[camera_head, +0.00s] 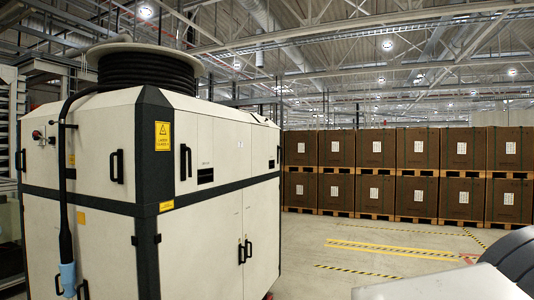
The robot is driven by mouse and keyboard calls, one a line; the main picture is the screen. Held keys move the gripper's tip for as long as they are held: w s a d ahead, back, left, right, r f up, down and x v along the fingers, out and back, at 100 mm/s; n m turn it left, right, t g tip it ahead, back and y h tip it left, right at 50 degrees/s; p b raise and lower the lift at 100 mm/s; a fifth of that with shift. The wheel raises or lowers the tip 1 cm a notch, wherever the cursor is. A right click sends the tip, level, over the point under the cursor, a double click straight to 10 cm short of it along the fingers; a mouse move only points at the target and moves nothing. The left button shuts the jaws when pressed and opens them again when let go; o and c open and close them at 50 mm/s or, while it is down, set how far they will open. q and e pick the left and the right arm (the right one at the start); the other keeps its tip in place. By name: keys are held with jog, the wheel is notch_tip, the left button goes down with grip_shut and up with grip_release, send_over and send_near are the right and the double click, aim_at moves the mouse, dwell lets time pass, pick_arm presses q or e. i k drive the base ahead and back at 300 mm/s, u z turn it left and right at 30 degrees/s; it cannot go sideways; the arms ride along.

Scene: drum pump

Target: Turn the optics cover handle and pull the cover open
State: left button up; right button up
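A large cream and black machine cabinet (190,200) stands at the left, with its doors and panels shut. I cannot tell which panel is the optics cover. Neither of my grippers can be seen in the head view.
A black hose (66,180) runs from the coil on the cabinet's top down its left face to a light-blue end (68,279). Stacked brown crates (460,148) on pallets line the back. Floor (320,225) right of the cabinet is clear, with yellow markings.

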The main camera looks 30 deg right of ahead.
aim_at(265, 141)
jog(key=z, duration=0.25)
jog(key=i, duration=0.55)
jog(key=z, duration=1.1)
jog(key=i, duration=1.9)
jog(key=z, duration=0.8)
jog(key=i, duration=2)
jog(key=u, duration=0.55)
jog(key=i, duration=1.85)
jog(key=u, duration=0.85)
jog(key=i, duration=0.65)
jog(key=u, duration=0.25)
